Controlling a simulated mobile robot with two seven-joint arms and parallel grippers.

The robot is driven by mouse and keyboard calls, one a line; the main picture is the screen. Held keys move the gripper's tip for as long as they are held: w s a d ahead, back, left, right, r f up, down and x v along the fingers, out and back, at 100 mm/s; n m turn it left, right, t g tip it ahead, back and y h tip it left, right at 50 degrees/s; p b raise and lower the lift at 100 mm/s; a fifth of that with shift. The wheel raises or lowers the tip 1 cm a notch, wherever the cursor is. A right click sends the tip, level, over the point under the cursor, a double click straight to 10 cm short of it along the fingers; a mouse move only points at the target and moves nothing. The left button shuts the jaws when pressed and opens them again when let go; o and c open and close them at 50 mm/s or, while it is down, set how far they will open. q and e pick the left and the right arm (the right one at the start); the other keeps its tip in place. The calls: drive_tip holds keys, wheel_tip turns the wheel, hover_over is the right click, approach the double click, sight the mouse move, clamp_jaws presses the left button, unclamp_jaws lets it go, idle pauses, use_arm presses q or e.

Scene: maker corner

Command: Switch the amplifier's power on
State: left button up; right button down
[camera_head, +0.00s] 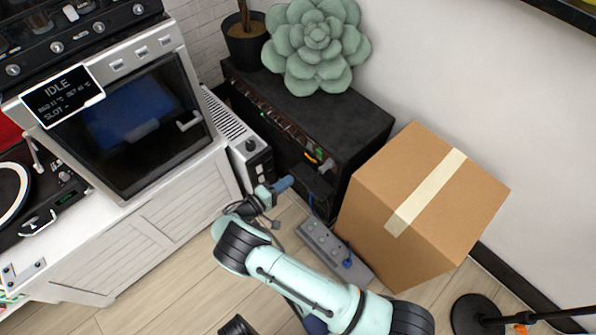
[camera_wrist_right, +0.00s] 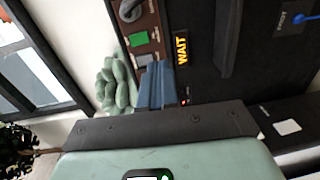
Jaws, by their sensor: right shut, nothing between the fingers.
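The black amplifier (camera_head: 345,115) stands on the floor against the wall, its control panel facing left and down in the head view. A green light shows on the panel. In the right wrist view the amplifier's panel (camera_wrist_right: 158,16) carries a knob (camera_wrist_right: 130,9), a lit green square (camera_wrist_right: 138,40), a grey square (camera_wrist_right: 144,60), an orange WAIT display (camera_wrist_right: 181,50) and a small red light. My right gripper (camera_head: 286,184) is shut and empty in front of the amplifier. In the wrist view its blue fingertips (camera_wrist_right: 157,68) are close beside the grey square; I cannot tell whether they touch.
A cardboard box (camera_head: 425,190) stands right of the amplifier, and a grey power strip (camera_head: 335,250) lies by it. A white heater (camera_head: 235,130) stands left. A succulent plush (camera_head: 316,42) and plant pot (camera_head: 246,45) are on or by the amplifier's top.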

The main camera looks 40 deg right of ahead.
use_arm(q)
drive_tip(key=shift+w+r, duration=0.1)
drive_tip(key=shift+w, duration=0.15)
use_arm(e)
drive_tip(key=shift+s+a+f, duration=0.1)
drive_tip(key=shift+a+f, duration=0.1)
drive_tip(key=shift+a, duration=1.1)
